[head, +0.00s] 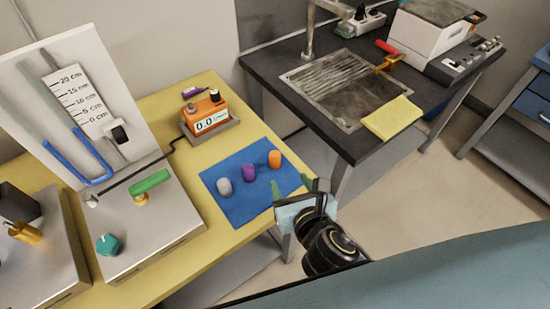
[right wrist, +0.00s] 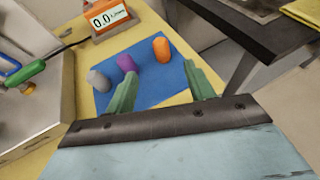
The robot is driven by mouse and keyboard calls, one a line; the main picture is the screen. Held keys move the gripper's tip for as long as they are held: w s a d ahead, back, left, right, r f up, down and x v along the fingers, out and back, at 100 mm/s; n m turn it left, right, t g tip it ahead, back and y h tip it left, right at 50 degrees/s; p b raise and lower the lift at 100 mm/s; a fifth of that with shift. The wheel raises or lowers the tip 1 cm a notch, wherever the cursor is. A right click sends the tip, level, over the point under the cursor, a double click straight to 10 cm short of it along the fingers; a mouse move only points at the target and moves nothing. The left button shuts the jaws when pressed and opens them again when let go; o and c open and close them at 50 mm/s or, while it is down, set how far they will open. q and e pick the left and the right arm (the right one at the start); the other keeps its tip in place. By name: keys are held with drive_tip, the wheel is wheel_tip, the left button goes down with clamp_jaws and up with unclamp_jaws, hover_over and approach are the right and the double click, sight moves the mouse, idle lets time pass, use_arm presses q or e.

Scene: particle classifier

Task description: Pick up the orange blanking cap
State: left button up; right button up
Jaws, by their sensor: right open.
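An orange blanking cap (head: 274,159) stands upright at the right end of a row of caps on a blue mat (head: 247,203). A purple cap (head: 249,172) and a grey cap (head: 224,187) stand to its left. My right gripper (head: 292,187) is open and empty near the mat's right edge, in front of the orange cap and apart from it. In the right wrist view, the orange cap (right wrist: 161,49) is beyond the two green fingertips (right wrist: 160,76), with its place across the picture between them. My left gripper is out of view.
An orange meter (head: 206,115) stands behind the mat on the yellow table. A manometer panel with a green-handled valve (head: 151,181) stands to the left. A dark sink bench (head: 262,67) is beyond a gap to the right.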

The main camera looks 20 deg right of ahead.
sight(276, 157)
drive_tip(key=b+x, duration=0.1)
drive_tip(key=x, duration=0.6)
drive_tip(key=shift+w+f, duration=0.15)
drive_tip(key=shift+w, duration=0.25)
drive_tip(key=b+x, duration=0.1)
drive_tip(key=x, duration=0.4)
drive_tip(key=shift+b, duration=0.4)
drive_tip(key=shift+w, duration=0.25)
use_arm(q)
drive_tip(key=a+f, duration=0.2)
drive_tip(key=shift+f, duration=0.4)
use_arm(e)
drive_tip(key=c, duration=1)
